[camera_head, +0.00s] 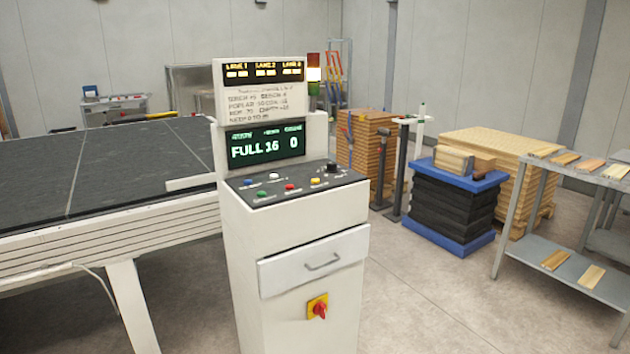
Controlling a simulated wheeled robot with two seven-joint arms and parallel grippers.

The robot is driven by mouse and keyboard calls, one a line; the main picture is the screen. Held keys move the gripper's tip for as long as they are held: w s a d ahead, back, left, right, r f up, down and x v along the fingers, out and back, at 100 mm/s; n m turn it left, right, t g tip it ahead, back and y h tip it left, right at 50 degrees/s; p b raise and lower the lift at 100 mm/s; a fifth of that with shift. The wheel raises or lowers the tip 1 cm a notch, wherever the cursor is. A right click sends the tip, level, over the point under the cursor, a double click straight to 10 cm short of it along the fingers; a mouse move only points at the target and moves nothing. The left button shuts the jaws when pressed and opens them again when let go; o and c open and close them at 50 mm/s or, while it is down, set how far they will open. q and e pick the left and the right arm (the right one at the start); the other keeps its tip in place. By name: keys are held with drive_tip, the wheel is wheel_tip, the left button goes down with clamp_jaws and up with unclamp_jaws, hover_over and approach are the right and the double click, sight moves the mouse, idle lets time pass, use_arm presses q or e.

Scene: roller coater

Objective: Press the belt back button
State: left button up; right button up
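A white control console (290,225) stands in the middle of the head view. A green-lit display (265,145) above the panel reads "FULL 16 0". Neither of my grippers is in view.
A wide dark belt table (110,170) runs along the console's left side. A blue-and-black lift table (450,205) bearing wood blocks, wood stacks (368,150) and a grey shelf rack (590,285) stand to the right. The floor (430,300) right of the console is clear.

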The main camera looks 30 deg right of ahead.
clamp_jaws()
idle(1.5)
